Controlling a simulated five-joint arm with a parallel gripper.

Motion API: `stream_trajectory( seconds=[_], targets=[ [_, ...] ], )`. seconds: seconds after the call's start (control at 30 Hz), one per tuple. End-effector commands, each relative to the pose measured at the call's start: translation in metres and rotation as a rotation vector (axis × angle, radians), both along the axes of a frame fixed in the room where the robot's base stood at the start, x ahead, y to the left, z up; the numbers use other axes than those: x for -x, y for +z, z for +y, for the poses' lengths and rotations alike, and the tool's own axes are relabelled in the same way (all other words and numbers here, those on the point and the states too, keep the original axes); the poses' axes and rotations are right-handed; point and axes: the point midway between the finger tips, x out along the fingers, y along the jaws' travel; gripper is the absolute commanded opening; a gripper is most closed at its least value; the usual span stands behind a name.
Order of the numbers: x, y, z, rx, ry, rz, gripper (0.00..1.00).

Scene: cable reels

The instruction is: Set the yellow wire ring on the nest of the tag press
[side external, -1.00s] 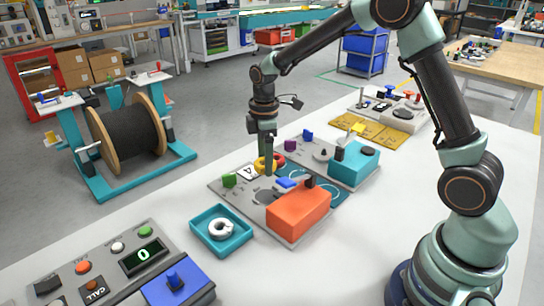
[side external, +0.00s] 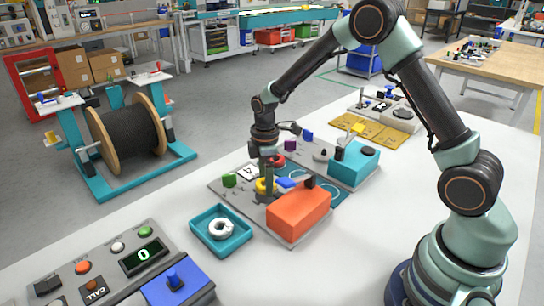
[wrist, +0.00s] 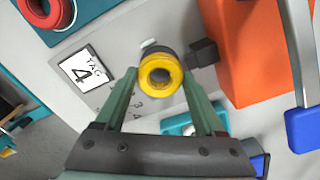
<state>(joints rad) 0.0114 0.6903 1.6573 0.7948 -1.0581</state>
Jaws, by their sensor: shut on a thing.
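The yellow wire ring (wrist: 160,92) is held between the two green fingers of my gripper (wrist: 159,76). In the side view the ring (side external: 262,187) is low over the grey board, beside the tag press's orange body (side external: 298,214). A dark round piece (wrist: 152,52), perhaps the nest, shows partly behind the ring in the wrist view; most of it is hidden. I cannot tell whether the ring touches it. The press's blue-ended lever (side external: 288,183) lies beside the ring.
A red ring (side external: 278,160) sits behind. A teal tray (side external: 206,247) with a white ring (side external: 222,230) stands in front. A teal block (side external: 353,170) is to the right.

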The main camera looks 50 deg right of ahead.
Motion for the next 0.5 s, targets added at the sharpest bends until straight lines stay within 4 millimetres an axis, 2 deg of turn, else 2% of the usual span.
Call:
stream_trajectory(
  seconds=[0.5],
  targets=[
    [0.000,-0.018,0.000,0.000,0.000,0.000,0.15]
  ],
)
